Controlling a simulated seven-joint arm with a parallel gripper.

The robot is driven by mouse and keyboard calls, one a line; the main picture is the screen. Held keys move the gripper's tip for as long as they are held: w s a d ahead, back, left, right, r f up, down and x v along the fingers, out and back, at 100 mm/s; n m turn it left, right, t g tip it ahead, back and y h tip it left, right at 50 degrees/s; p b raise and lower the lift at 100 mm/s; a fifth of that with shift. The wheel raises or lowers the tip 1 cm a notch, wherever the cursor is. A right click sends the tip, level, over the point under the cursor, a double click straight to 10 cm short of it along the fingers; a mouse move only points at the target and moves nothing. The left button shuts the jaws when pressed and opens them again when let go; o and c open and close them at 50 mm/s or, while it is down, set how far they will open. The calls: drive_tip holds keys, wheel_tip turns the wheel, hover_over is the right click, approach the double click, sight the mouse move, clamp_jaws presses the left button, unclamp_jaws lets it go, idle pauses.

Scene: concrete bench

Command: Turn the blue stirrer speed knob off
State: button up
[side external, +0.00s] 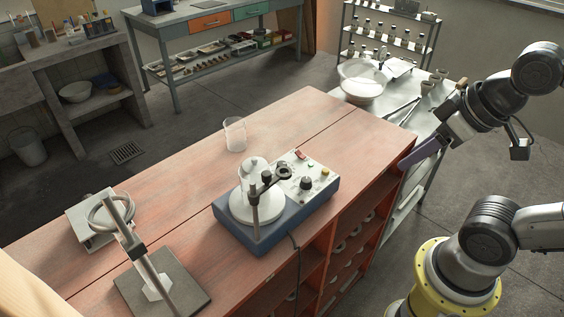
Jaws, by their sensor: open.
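The stirrer (262,236) is a blue-based unit with a round white plate (249,207) and a light control panel, standing on the reddish bench top. A dark round knob (305,183) sits on the panel towards its front right; its pointer setting is too small to read. A red switch (300,155) and a small yellow button (326,171) are also on the panel. My gripper (406,163) is open, at the right end of the bench, clear of the stirrer and to the right of the knob. Its far finger is hard to make out.
A clear beaker (235,134) stands behind the stirrer. A metal stand (148,262) and a white device with a coiled ring (93,219) are on the left. A dark rod and clamp rise over the stirrer's plate. A white bowl (362,82) is behind the bench.

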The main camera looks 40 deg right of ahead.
drive_tip(key=shift+o, duration=0.7)
drive_tip(key=w+r+m+g, duration=0.1)
drive_tip(key=w+r+m, duration=0.2)
drive_tip(key=w+r, duration=0.3)
drive_tip(key=g, duration=0.5)
hover_over(282, 163)
wheel_tip(282, 163, down, 5)
drive_tip(key=shift+m, duration=0.4)
wheel_tip(282, 163, down, 13)
drive_tip(key=shift+s+f, duration=0.1)
clamp_jaws()
